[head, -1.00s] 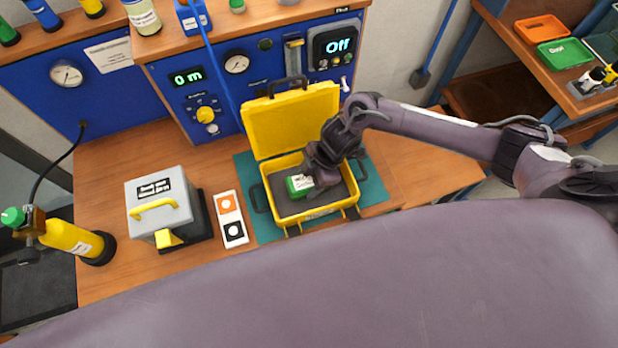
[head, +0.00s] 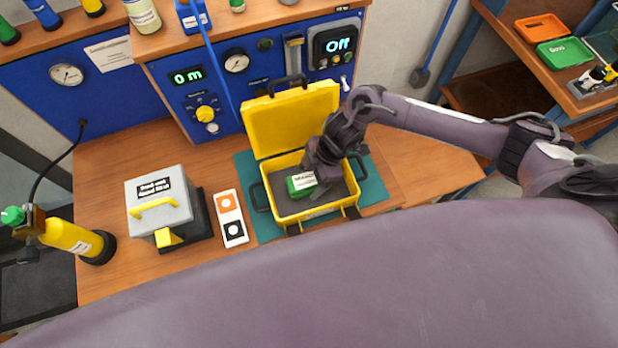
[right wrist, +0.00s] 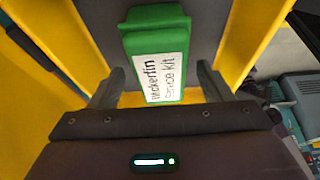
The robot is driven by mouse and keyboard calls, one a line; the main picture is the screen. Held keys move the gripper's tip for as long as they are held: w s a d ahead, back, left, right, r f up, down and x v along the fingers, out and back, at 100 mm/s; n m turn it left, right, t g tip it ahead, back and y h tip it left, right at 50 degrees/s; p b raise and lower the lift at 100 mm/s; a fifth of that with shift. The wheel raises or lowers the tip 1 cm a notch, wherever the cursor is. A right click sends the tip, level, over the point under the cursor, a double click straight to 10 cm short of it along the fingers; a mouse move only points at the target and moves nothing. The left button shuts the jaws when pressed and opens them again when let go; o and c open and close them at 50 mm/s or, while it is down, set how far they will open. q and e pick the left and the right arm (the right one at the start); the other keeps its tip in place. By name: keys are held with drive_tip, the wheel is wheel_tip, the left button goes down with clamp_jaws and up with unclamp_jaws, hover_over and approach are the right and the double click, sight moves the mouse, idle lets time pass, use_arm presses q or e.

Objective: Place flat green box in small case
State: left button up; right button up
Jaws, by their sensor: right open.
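The small yellow case (head: 257,187) stands open on a teal mat, its lid (head: 290,120) raised at the back. The flat green box (head: 294,190), with a white label, lies inside on the case's dark grey floor. It also shows in the right wrist view (right wrist: 155,30), with its label toward my gripper. My right gripper (right wrist: 160,85) is open, one finger on each side of the box's near end, with a gap visible at each finger. In the head view my right gripper (head: 318,168) is over the case's right part and hides some of it. My left gripper is not in view.
A grey lidded box with a yellow handle (head: 160,203) and a white panel with orange and black marks (head: 231,218) stand left of the mat (head: 371,187). A yellow cylinder (head: 72,238) is at far left. The wooden bench (head: 430,172) is clear at right.

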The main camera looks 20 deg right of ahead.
drive_tip(key=b+v, duration=0.1)
drive_tip(key=v, duration=0.9)
drive_tip(key=shift+d+r, duration=0.2)
